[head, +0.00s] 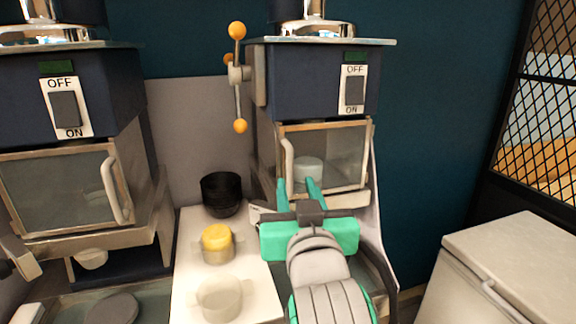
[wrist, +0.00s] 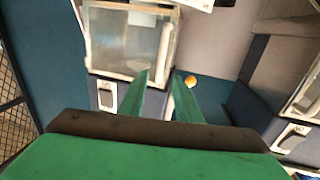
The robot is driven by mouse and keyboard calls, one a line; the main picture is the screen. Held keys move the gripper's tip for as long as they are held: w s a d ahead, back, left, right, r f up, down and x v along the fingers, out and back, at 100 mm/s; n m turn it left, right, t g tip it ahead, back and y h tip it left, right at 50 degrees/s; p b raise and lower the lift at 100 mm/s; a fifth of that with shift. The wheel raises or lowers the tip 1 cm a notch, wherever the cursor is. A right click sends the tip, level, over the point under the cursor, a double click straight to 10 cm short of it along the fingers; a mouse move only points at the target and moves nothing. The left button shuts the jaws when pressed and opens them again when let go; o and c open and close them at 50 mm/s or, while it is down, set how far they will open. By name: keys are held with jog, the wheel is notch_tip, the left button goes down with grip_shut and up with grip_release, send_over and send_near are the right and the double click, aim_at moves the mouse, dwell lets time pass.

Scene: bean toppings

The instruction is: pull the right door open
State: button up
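The right door (head: 345,150) is a glass panel in a tan frame on the right machine. It looks shut. Its pale vertical handle (head: 288,160) is at its left edge. A pale cup (head: 308,168) shows behind the glass. My gripper (head: 297,182) is open and empty, with its teal fingers in front of the door's lower left, near the handle's lower end. In the wrist view the door (wrist: 130,42) and handle (wrist: 165,45) lie just beyond the spread fingertips (wrist: 163,75). I cannot tell whether a finger touches the handle.
The left machine (head: 60,185) has a similar door with a handle. Between the machines a white counter (head: 195,265) holds black bowls (head: 221,193), a yellow-topped container (head: 217,243) and a clear cup (head: 219,297). A lever with orange knobs (head: 239,75) stands above left. A white chest (head: 510,265) is at right.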

aim_at(291, 167)
jog(key=w, duration=0.3)
jog(key=w+a, duration=0.1)
jog(key=w, duration=0.6)
jog(key=shift+w+a, duration=0.15)
jog(key=shift+w, duration=0.15)
jog(key=shift+c, duration=0.3)
grip_shut()
